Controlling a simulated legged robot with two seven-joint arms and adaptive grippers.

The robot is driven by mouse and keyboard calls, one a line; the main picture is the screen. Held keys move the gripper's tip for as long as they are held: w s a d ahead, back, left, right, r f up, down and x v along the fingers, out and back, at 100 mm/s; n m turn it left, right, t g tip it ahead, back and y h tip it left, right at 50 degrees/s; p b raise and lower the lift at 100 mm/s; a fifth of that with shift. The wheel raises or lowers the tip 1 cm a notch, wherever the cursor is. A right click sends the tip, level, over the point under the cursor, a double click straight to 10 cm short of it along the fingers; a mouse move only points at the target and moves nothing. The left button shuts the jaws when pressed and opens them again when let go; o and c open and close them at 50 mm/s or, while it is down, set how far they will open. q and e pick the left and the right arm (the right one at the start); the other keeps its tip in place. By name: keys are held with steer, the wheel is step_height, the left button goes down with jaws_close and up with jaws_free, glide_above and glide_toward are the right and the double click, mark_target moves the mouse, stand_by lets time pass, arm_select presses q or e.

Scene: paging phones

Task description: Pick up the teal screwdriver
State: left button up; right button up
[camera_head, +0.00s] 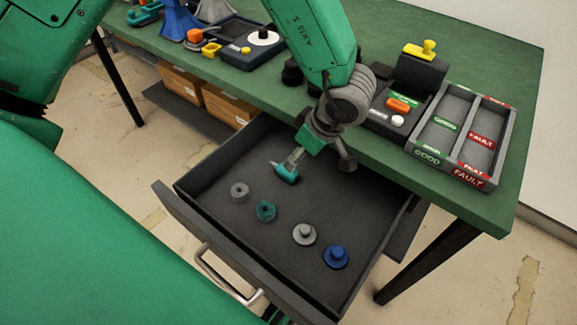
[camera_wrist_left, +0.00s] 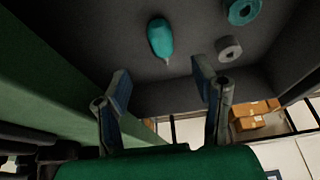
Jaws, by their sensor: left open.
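The teal screwdriver (camera_head: 286,172) lies on the floor of the open drawer (camera_head: 215,205), near its back edge. In the left wrist view, the screwdriver (camera_wrist_left: 160,38) shows its rounded teal handle beyond the fingertips, a little left of the middle between them. My right gripper is not in view.
The drawer also holds a grey ring (camera_head: 240,192), a teal ring (camera_head: 265,211), a grey knob (camera_head: 304,234) and a blue knob (camera_head: 336,256). The green tabletop (camera_head: 520,70) overhangs behind, with a GOOD/FAULT tray (camera_head: 463,134). Drawer walls bound the space.

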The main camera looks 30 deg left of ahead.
mark_target(296, 173)
arm_select(q)
steer(key=x, duration=0.3)
steer(key=shift+w+d+f+b, duration=0.1)
steer(key=shift+d+f+b, duration=0.2)
steer(key=shift+b, duration=0.1)
steer(key=shift+a+f, duration=0.15)
steer(key=shift+a, duration=0.15)
steer(key=b+x, duration=0.1)
steer(key=x, duration=0.1)
steer(key=b+x, duration=0.1)
steer(key=x, duration=0.2)
steer(key=shift+a+f, duration=0.15)
steer(key=shift+a, duration=0.3)
steer(key=shift+d, duration=0.3)
steer(key=shift+c, duration=0.8)
steer(key=c, duration=0.6)
jaws_close()
steer(key=shift+c, duration=2.2)
jaws_free()
steer(key=shift+s+a, duration=0.25)
steer(key=shift+a, duration=0.05)
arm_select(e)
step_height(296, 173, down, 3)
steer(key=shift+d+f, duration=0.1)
